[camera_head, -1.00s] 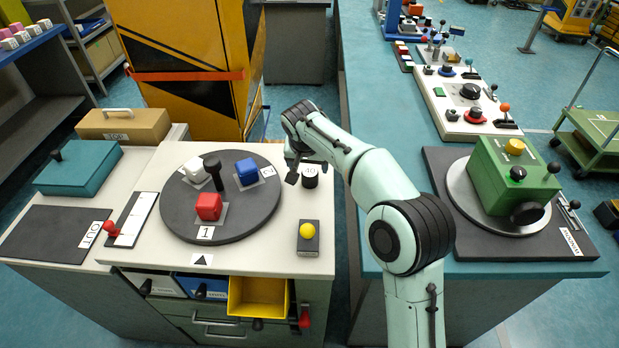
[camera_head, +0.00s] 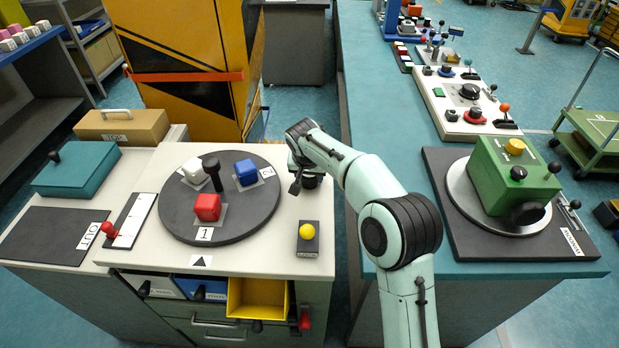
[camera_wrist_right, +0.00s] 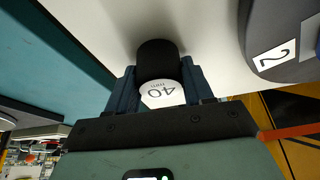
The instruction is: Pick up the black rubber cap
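The black rubber cap (camera_wrist_right: 157,58) is a short black cylinder with a white end face marked 40, standing on the pale worktop. My right gripper (camera_wrist_right: 159,80) has its two dark blue fingers on either side of it, very close to its sides. I cannot tell whether they press on it. In the head view my right gripper (camera_head: 300,182) is over the cap (camera_head: 312,181), which is partly hidden by it. My left gripper is not in view.
Left of the cap is a dark round turntable (camera_head: 240,222) with red, blue and white blocks and a black upright knob. A yellow button box (camera_head: 308,250) stands nearer the front edge. A gap separates this bench from the teal bench (camera_head: 400,130) on the right.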

